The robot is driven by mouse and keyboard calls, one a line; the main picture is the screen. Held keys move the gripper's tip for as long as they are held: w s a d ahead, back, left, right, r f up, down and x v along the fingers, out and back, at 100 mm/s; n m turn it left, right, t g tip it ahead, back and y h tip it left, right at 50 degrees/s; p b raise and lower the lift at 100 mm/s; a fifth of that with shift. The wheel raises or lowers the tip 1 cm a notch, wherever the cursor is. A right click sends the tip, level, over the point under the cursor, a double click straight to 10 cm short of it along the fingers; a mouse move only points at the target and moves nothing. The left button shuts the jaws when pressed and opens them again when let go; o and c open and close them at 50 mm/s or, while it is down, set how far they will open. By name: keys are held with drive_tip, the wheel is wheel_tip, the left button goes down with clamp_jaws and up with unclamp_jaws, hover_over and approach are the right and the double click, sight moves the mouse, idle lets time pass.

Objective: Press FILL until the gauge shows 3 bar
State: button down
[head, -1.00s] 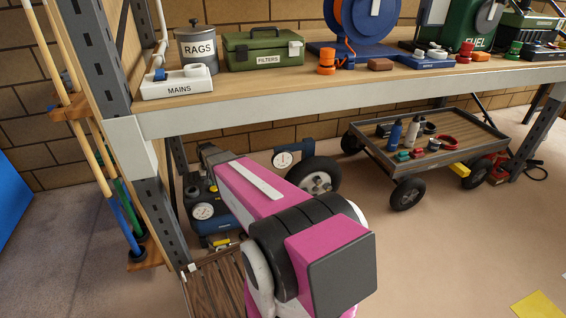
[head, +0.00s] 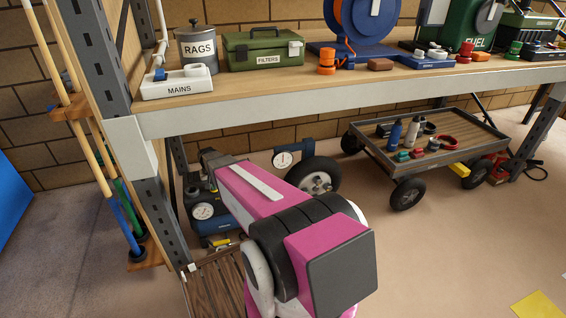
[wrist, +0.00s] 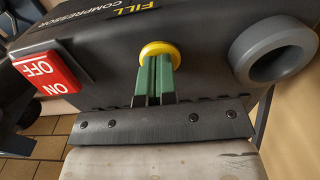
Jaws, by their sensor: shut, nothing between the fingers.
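In the head view the blue compressor (head: 235,222) stands under the bench, partly behind my arm. A white dial (head: 203,211) is on its front and another gauge (head: 283,160) is beside a wheel. Both needles are too small to read.
A red ON/OFF switch (wrist: 47,72) and a grey ring (wrist: 273,50) flank the button. The bench (head: 350,92) stands above my arm, with its upright post (head: 160,215) at the left. A cart (head: 470,135) stands to the right, with clear floor in front.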

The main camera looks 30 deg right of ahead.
drive_tip(key=shift+r, duration=1.35)
drive_tip(key=shift+f, duration=1.35)
idle(0.5)
drive_tip(key=shift+r, duration=1.4)
wheel_tip(320, 180, up, 6)
idle(0.7)
drive_tip(key=shift+s, duration=0.1)
drive_tip(key=s+r+n, duration=0.1)
drive_tip(key=s+r, duration=0.1)
drive_tip(key=s, duration=0.9)
drive_tip(key=s+r+n, duration=0.1)
drive_tip(key=s+r, duration=0.2)
drive_tip(key=s, duration=0.8)
drive_tip(key=shift+r, duration=0.25)
